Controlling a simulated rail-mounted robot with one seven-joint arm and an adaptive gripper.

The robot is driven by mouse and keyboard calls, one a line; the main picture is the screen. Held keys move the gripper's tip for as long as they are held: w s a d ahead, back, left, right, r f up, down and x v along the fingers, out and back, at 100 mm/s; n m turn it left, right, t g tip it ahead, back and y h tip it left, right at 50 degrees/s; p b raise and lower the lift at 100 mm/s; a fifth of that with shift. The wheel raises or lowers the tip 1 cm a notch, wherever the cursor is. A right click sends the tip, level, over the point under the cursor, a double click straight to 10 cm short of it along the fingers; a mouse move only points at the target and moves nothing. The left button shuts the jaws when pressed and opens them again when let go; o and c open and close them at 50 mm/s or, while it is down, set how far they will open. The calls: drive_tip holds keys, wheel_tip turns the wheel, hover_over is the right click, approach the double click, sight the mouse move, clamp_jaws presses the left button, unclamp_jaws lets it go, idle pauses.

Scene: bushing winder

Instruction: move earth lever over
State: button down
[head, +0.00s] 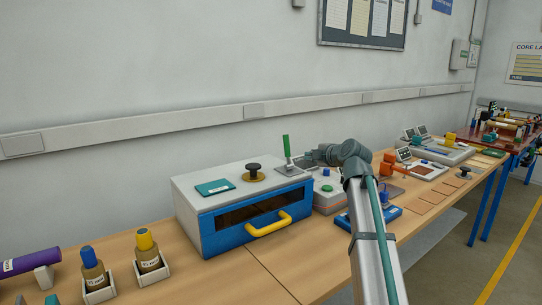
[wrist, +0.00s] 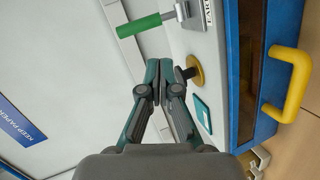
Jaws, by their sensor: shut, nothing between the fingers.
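The earth lever (head: 286,146) has a green handle on a metal stem and stands upright on a small plate at the back right of the blue and white box. In the wrist view the green handle (wrist: 140,25) lies just beyond my fingertips, and its stem meets a plate with partly cut-off lettering. My gripper (wrist: 159,68) is shut and empty, with a gap between its tips and the handle. In the head view my gripper (head: 306,160) is small and partly hidden by my wrist, close to the right of the lever.
The box (head: 225,215) has a yellow front handle (head: 268,224), a black knob (head: 253,168) and a teal plate (head: 215,187) on top. Two bottles in trays stand to its left. A grey unit with a green button (head: 327,188) stands to its right. The wall is close behind.

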wheel_tip(320, 180, up, 3)
drive_tip(key=n+t, duration=0.1)
drive_tip(key=n, duration=0.1)
drive_tip(key=p, duration=0.3)
approach(288, 143)
drive_tip(key=shift+t, duration=0.3)
drive_tip(key=x, duration=0.5)
drive_tip(key=shift+w+a+f, duration=0.15)
drive_tip(key=shift+w, duration=0.05)
drive_tip(key=shift+p+x, duration=0.35)
drive_tip(key=shift+x, duration=0.5)
drive_tip(key=shift+f, duration=0.15)
